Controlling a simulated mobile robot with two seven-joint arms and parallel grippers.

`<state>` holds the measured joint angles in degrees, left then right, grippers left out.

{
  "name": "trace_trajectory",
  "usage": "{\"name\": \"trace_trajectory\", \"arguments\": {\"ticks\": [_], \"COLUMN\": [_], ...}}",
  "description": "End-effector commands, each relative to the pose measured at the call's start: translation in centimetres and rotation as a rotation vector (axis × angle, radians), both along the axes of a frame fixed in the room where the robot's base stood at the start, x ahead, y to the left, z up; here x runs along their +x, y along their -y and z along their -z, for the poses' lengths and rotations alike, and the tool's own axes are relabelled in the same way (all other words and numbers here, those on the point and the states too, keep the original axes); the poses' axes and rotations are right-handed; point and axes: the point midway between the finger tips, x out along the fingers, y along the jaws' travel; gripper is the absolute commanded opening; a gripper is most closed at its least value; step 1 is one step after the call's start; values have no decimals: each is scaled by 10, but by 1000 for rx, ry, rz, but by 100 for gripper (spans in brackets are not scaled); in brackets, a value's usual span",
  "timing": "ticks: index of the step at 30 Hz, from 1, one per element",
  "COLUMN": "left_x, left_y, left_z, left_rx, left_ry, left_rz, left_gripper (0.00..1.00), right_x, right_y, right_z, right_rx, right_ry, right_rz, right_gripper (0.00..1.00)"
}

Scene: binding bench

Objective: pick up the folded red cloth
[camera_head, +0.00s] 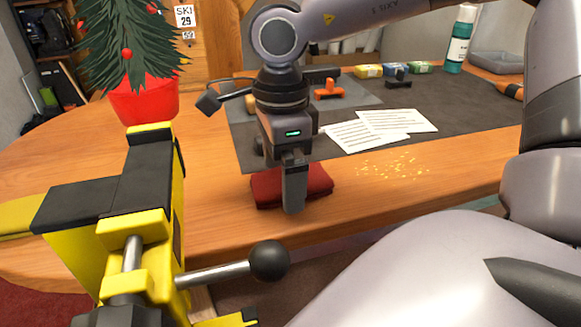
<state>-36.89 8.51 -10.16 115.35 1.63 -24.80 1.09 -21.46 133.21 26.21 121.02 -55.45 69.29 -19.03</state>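The folded red cloth (318,180) lies flat on the wooden table near its front edge. My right gripper (293,200) points straight down over the cloth from above. One finger shows in front of the cloth, reaching down to the cloth's front side and covering part of its middle. The other finger is hidden or lined up behind it, so I cannot tell how far apart they are or whether they touch the cloth. My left gripper is not in view.
A yellow and black clamp (135,190) with a black-knobbed lever fills the left foreground. A small tree in a red pot (145,100) stands behind it. Printed papers (375,130), yellow flecks (393,167) and a teal bottle (460,40) are to the right.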

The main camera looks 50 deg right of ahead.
Motion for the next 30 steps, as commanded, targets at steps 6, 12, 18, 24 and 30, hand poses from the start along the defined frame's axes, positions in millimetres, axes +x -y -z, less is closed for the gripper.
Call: {"name": "trace_trajectory", "arguments": {"ticks": [6,12,18,24,30], "left_x": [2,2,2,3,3], "left_y": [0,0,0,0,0], "left_z": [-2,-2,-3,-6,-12], "left_rx": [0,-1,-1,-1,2], "left_ry": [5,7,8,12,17], "left_rz": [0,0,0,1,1], "left_gripper": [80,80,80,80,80], "right_x": [0,0,0,1,1], "right_y": [0,0,0,0,0], "right_z": [0,0,-3,-23,-69], "right_rx": [1,1,2,1,1], "right_ry": [0,0,1,5,7], "right_rz": [0,0,1,1,0], "right_gripper": [54,42,42,42,42]}}
